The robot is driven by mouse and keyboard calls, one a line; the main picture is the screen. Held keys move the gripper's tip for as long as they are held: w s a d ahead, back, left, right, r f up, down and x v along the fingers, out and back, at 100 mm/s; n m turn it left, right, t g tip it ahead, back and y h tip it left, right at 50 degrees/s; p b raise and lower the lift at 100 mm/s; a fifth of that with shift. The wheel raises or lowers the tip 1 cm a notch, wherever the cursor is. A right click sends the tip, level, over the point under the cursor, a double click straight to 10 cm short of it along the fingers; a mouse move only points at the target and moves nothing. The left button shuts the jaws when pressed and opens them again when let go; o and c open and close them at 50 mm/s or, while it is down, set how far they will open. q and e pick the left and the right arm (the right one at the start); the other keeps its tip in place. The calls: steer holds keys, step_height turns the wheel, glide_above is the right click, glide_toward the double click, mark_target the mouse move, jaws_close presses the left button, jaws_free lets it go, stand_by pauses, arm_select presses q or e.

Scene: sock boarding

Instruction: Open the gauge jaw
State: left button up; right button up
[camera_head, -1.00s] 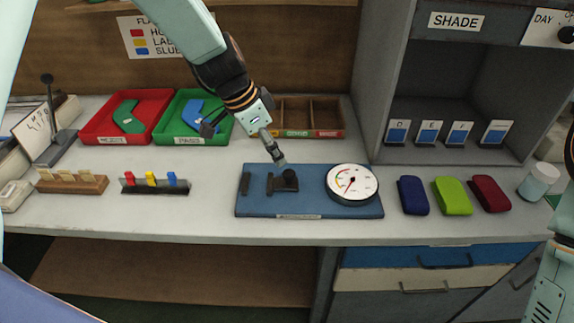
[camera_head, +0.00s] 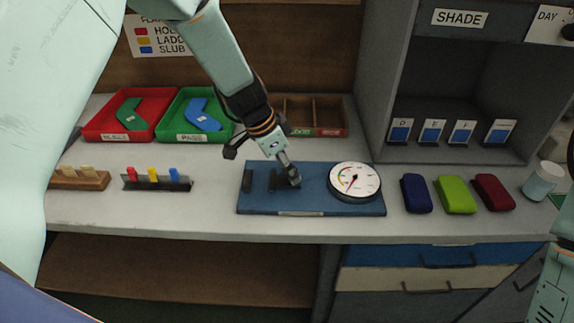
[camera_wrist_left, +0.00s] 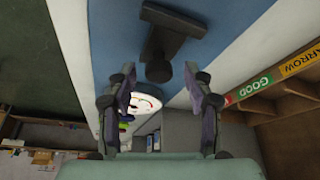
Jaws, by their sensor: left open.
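The gauge is a blue base (camera_head: 320,203) with a white round dial (camera_head: 355,181). A fixed dark block (camera_head: 247,181) stands at its left end, and the dark jaw (camera_head: 274,181) with its round knob stands right of the block. My left gripper (camera_head: 292,180) points down over the jaw and partly hides the knob. In the left wrist view the T-shaped jaw (camera_wrist_left: 163,38) and its knob (camera_wrist_left: 158,71) show ahead of the fingers. My right gripper is not clearly in view.
A red tray (camera_head: 95,135) and a green tray (camera_head: 172,138) stand behind to the left, beside a wooden divided box (camera_head: 318,131). A rack of coloured tabs (camera_head: 157,184) is left of the gauge. Blue, green and red pads (camera_head: 455,195) lie to its right.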

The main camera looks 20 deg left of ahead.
arm_select(q)
steer(key=shift+w+d, duration=0.1)
steer(key=shift+c, duration=1.2)
steer(key=shift+d, duration=0.1)
steer(key=c, duration=0.3)
jaws_close()
steer(key=shift+s, duration=0.2)
